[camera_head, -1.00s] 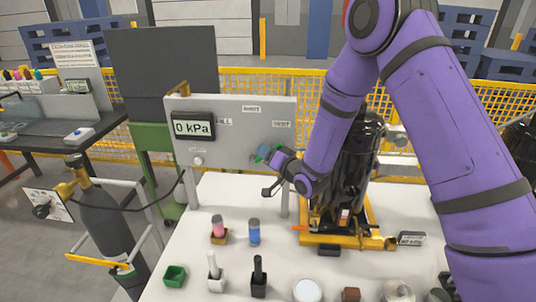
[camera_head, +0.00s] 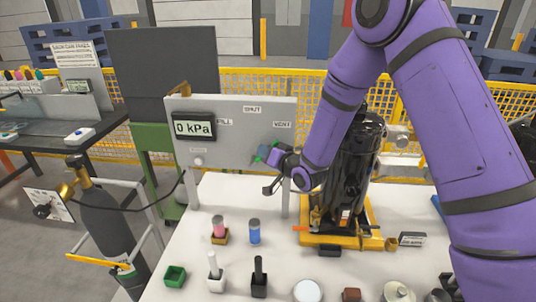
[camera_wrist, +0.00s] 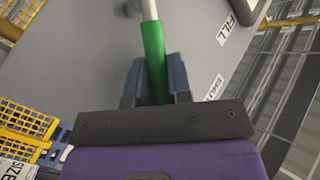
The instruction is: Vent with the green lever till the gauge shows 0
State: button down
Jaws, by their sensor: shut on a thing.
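The gauge (camera_head: 194,128) on the grey panel (camera_head: 232,152) reads 0 kPa in the head view. My gripper (camera_head: 264,154) is at the panel's right side, just below the VENT label (camera_head: 282,125). In the wrist view, the green lever (camera_wrist: 154,58) runs between the two blue fingers of my gripper (camera_wrist: 155,80), which are shut on it. The lever's pale metal end (camera_wrist: 149,10) shows beyond the green grip. In the head view the lever is mostly hidden by my gripper, with only a bit of green showing.
The panel also carries FILL (camera_head: 224,122) and SHUT (camera_head: 252,110) labels. A black compressor tank (camera_head: 358,165) on a yellow base stands right of my gripper, close to my arm. Small bottles, brushes and a green box (camera_head: 175,276) stand on the white table in front.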

aim_at(252, 161)
jog(key=a+n+g+h, duration=0.1)
jog(key=a+r+n+g+h, duration=0.1)
jog(key=shift+w+a+r+n, duration=0.15)
jog(key=shift+r+n, duration=0.15)
jog(key=shift+w+a+r+n+g+h, duration=0.15)
jog(key=shift+a+n+g+h, duration=0.4)
jog(key=shift+h, duration=0.3)
jog(key=shift+w+a+n+g+h, duration=0.1)
jog(key=shift+a+n+g+h, duration=0.2)
jog(key=shift+a+h, duration=0.45)
jog(key=shift+d, duration=0.1)
jog(key=c, duration=1.1)
grip_release()
jog(key=shift+o, duration=0.2)
jog(key=shift+r, duration=0.1)
jog(key=v, duration=1)
jog(key=shift+s+r, duration=0.2)
jog(key=shift+s, duration=0.1)
